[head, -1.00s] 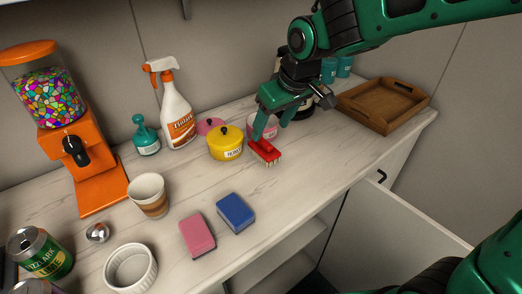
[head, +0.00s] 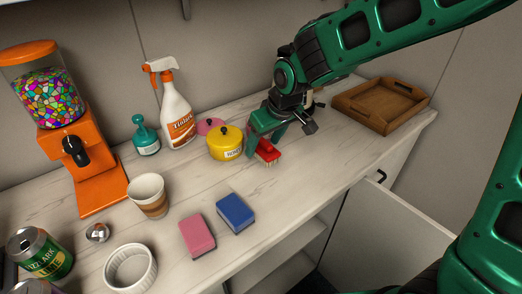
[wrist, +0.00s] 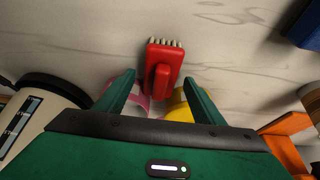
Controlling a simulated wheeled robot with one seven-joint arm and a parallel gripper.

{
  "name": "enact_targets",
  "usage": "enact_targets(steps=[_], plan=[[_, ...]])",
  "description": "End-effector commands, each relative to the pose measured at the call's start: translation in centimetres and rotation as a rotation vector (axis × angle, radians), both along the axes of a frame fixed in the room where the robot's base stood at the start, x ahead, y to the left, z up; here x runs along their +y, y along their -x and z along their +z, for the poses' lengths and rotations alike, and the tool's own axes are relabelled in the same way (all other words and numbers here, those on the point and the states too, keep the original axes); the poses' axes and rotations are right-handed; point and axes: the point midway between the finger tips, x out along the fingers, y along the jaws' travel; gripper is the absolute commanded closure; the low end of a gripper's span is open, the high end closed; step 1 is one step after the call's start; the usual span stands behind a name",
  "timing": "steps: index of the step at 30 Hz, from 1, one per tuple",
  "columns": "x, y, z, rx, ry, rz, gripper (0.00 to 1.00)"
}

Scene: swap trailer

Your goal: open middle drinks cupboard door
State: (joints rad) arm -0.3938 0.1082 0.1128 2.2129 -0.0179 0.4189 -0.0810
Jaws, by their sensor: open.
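A white cupboard door panel (head: 385,235) juts out from the counter front at lower right. Open shelves (head: 285,270) show to its left. A dark handle (head: 381,176) sits on the cabinet front near the panel's upper edge. I cannot tell which door is the middle drinks one. My gripper (head: 266,143) is open above the countertop, away from the doors. A red brush (head: 267,153) is at its fingertips; in the wrist view the brush (wrist: 163,65) lies between and just beyond the spread fingers (wrist: 160,80), not clasped.
A yellow pot (head: 225,147) stands close left of my gripper, with a spray bottle (head: 177,115) behind. A wooden tray (head: 385,127) is at right. Blue (head: 236,212) and pink sponges (head: 197,237) lie near the front edge. My arm crosses above the right side.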

Motion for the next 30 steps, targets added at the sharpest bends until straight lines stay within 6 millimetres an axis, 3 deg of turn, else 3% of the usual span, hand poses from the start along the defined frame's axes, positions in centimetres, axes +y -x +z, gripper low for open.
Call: enact_targets(steps=[1, 7, 9, 20, 28, 30], plan=[[0.0, 0.0, 0.0, 0.000, 0.000, 0.000, 0.38], [0.0, 0.0, 0.0, 0.000, 0.000, 0.000, 0.85], [0.0, 0.0, 0.1, -0.001, -0.001, 0.000, 0.90], [0.1, -0.1, 0.7, -0.003, -0.001, 0.001, 0.90], [0.1, -0.1, 4.3, -0.004, -0.002, 0.001, 0.90], [0.8, 1.0, 4.9, -0.003, -0.001, 0.004, 0.90]])
